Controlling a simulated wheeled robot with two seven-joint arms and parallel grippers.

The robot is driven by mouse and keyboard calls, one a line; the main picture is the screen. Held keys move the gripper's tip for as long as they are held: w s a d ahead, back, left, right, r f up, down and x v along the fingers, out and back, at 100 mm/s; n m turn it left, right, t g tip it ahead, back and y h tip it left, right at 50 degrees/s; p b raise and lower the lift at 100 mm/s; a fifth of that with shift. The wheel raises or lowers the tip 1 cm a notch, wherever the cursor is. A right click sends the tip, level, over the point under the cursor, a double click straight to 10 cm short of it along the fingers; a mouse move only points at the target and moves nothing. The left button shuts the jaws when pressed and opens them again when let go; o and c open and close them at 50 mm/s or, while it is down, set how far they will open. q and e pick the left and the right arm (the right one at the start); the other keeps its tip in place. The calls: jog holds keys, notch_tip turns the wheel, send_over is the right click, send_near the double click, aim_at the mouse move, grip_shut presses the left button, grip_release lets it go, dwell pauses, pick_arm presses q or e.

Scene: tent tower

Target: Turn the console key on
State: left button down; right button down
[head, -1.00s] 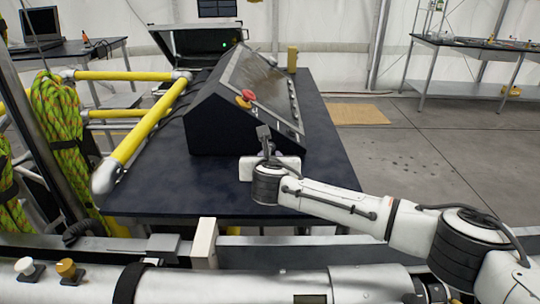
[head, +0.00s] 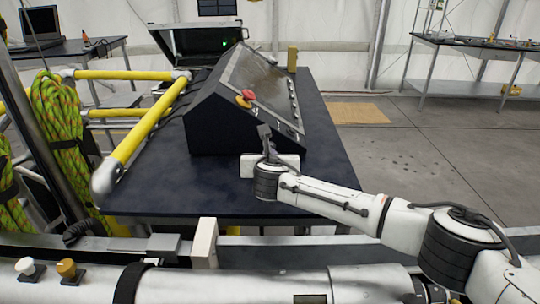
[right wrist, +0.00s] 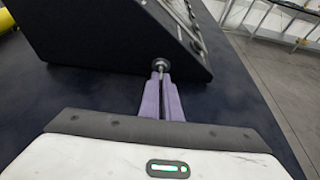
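The console (head: 225,124) is a dark, slanted box on the dark table, with a panel on its sloping top. In the right wrist view, a small round metal key switch with the key (right wrist: 160,66) shows at the console's lower edge. The two purple fingers of my right gripper (right wrist: 161,82) are close together there, with the thin key stem between their tips. In the head view, my right gripper (head: 264,139) is at the console's near right corner and hides the key. My left gripper is out of view.
A red and yellow button (head: 245,97) stands on the console panel. The dark table (head: 190,188) is clear in front of the console. Yellow rails (head: 140,142) with green rope run along the left. An open case (head: 205,38) stands behind.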

jog(key=m+y, duration=0.2)
jog(key=shift+d+f+m, duration=0.1)
jog(key=shift+d+m, duration=0.15)
jog(key=shift+m, duration=0.15)
jog(key=shift+d+m+y, duration=0.1)
jog(key=shift+m+y, duration=0.5)
jog(key=shift+m, duration=0.3)
jog(key=c, duration=2)
grip_release()
jog(key=shift+s, duration=0.1)
jog(key=v, duration=1)
jog(key=shift+s+f, duration=0.1)
jog(key=shift+s, duration=0.05)
